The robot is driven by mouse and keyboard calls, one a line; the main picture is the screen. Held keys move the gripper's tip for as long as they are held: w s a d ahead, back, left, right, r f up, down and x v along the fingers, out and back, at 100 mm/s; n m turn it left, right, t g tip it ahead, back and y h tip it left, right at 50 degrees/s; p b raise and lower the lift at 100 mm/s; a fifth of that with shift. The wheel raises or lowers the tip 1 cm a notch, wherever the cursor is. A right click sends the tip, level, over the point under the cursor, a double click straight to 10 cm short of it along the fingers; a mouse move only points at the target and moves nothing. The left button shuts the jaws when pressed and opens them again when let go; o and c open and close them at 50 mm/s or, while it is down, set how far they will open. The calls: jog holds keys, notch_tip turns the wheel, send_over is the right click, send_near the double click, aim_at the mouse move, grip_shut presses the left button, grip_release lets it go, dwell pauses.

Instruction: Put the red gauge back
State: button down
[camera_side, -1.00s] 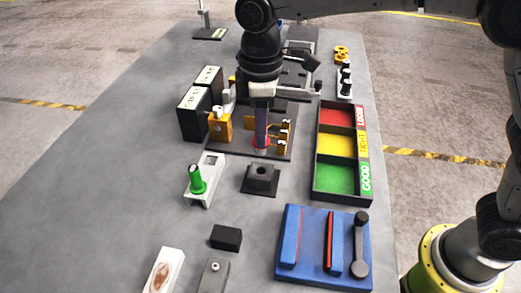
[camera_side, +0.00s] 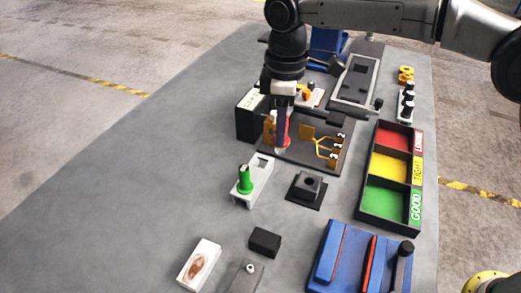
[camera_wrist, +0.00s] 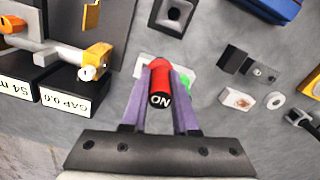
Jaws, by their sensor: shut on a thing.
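My gripper (camera_wrist: 160,70) is shut on the red gauge (camera_wrist: 161,83), whose dark end cap carries white letters toward the wrist camera. In the side view my gripper (camera_side: 282,146) is above the left part of the dark fixture plate, and a strip of the red gauge (camera_side: 288,122) shows beside the fingers. A white stand (camera_side: 265,164) lies in front and to the left, with a green gauge (camera_side: 245,179) upright in its near end and an open hole at its far end. In the wrist view the stand (camera_wrist: 144,66) is partly hidden behind the gauge and fingers.
The dark plate bears yellow numbered forks (camera_side: 322,145). Black labelled boxes (camera_side: 247,122) stand left of my gripper. A black socket block (camera_side: 308,184) is right of the stand. A red-yellow-green tray (camera_side: 364,204) and a blue holder (camera_side: 343,255) lie right. The table's left is clear.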

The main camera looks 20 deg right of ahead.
jog(key=shift+w+a+f, duration=0.45)
jog(key=shift+w+f, duration=0.25)
jog(key=shift+f, duration=0.8)
jog(key=shift+w+a+f, duration=0.45)
jog(key=shift+w+f, duration=0.3)
jog(key=shift+f, duration=0.75)
jog(key=shift+w+a+f, duration=0.45)
jog(key=shift+w+f, duration=0.25)
jog(key=shift+f, duration=0.8)
jog(key=shift+f, duration=0.15)
jog(key=c, duration=0.7)
grip_release()
jog(key=shift+f, duration=0.1)
notch_tip(320, 180, up, 12)
jog(key=shift+r, duration=0.2)
